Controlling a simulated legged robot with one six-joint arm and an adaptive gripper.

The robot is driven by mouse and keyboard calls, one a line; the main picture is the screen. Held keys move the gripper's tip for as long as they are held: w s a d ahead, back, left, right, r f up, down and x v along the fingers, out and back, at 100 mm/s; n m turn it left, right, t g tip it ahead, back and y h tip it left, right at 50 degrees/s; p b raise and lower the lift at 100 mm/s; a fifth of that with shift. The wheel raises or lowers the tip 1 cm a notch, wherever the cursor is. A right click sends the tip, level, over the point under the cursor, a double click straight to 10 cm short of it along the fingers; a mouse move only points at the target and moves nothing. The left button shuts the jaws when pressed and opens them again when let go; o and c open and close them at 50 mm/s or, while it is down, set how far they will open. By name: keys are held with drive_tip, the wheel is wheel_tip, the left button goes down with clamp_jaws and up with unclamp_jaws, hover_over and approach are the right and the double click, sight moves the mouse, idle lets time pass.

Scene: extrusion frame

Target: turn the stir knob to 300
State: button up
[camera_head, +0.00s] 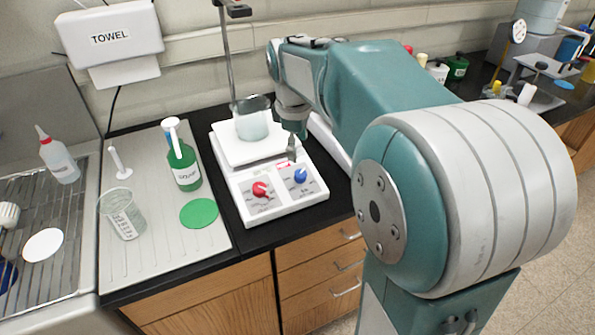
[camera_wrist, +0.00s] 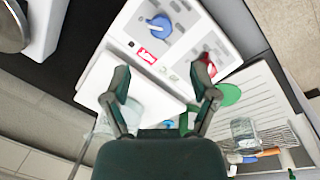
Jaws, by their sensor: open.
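The white hotplate stirrer (camera_head: 247,205) stands on the black bench with a red knob (camera_head: 261,189) at left and a blue knob (camera_head: 300,175) at right on its sloped front panel. The panel print is too small to read, so I cannot tell the knob settings. In the wrist view the blue knob (camera_wrist: 159,27) is in clear sight, ahead of the fingertips. The red knob (camera_wrist: 210,66) is partly hidden by the right finger. My gripper (camera_wrist: 163,82) is open and empty. In the head view my gripper (camera_head: 292,153) hangs above the panel's back edge, near the blue knob, apart from it.
A glass beaker (camera_head: 252,122) stands on the hotplate's top, close beside my gripper. A support rod (camera_head: 228,55) rises behind it. To the left are a green bottle (camera_head: 184,168), a green disc (camera_head: 199,213) and a graduated beaker (camera_head: 122,215). Space above the panel's front is clear.

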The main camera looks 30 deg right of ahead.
sight(300, 172)
drive_tip(key=f, duration=0.6)
drive_tip(key=w+d+f, duration=0.1)
drive_tip(key=f, duration=0.3)
clamp_jaws()
